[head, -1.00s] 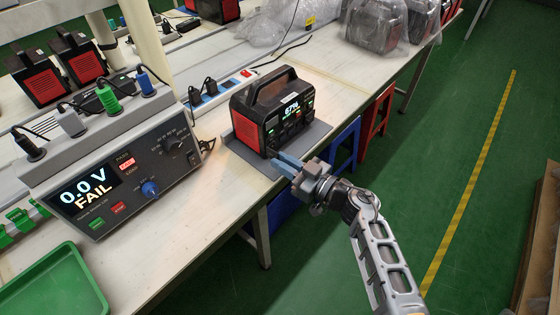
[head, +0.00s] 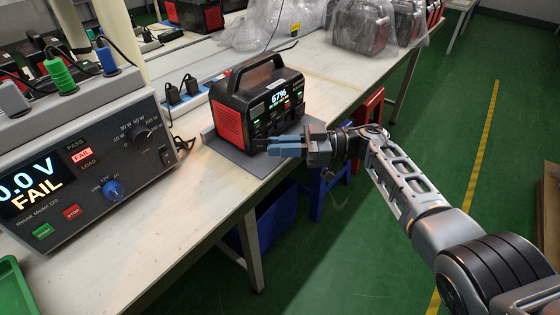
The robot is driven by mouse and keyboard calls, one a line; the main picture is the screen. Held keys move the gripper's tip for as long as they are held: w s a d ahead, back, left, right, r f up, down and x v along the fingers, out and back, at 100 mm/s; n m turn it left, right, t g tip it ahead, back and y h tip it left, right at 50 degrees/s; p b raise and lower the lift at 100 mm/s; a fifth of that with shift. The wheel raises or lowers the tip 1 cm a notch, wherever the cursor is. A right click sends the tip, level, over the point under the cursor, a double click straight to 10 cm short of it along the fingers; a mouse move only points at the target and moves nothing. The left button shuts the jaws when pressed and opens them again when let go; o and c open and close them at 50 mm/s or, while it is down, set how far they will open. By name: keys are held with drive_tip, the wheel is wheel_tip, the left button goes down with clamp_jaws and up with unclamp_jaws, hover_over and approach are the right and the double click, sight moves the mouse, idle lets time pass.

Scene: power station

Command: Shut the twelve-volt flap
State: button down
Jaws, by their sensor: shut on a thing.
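The power station (head: 258,104) is a black box with red sides and a carry handle. It stands upright on a grey mat (head: 238,158) and its lit display reads 67%. My gripper (head: 266,147) is at the lower front of the power station, with its blue fingers pointing left. It is shut on a small dark part there, which looks like the twelve-volt flap. The fingers hide most of that part, and I cannot tell how far the flap stands open.
A tester (head: 95,160) reading 0.0 V FAIL stands on the bench at left. A white power strip (head: 188,98) with black plugs lies behind the power station. A green tray (head: 14,290) is at lower left. Blue (head: 318,188) and red (head: 368,115) stools stand by the bench.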

drive_tip(key=shift+w+a+f+n+g+h+b, duration=0.25)
drive_tip(key=shift+n+g+b, duration=0.45)
drive_tip(key=shift+b, duration=1.7)
drive_tip(key=shift+w+d+f+n+g+h+b, duration=0.1)
drive_tip(key=shift+w+n+g+b, duration=0.3)
drive_tip(key=shift+g+b, duration=1.35)
drive_tip(key=shift+w+a+f+n+g+h+b, duration=0.15)
drive_tip(key=shift+n+b, duration=0.45)
drive_tip(key=shift+b, duration=2.5)
drive_tip(key=shift+w+d+g+b, duration=0.15)
drive_tip(key=shift+g+b, duration=0.15)
drive_tip(key=shift+b, duration=0.45)
drive_tip(key=n+b, duration=0.1)
drive_tip(key=b, duration=0.2)
drive_tip(key=shift+w+r+g+h+b, duration=0.15)
drive_tip(key=shift+g+h+b, duration=0.15)
drive_tip(key=shift+g+b, duration=0.1)
drive_tip(key=b, duration=0.3)
drive_tip(key=shift+w+r+n+g+h, duration=0.1)
drive_tip(key=shift+r+n+g+h, duration=0.2)
drive_tip(key=shift+g, duration=0.1)
drive_tip(key=c, duration=1.2)
unclamp_jaws()
drive_tip(key=shift+r, duration=0.1)
drive_tip(key=shift+o, duration=0.2)
drive_tip(key=shift+w, duration=0.1)
drive_tip(key=p, duration=0.3)
drive_tip(key=shift+r+t+p, duration=0.3)
drive_tip(key=shift+r, duration=0.05)
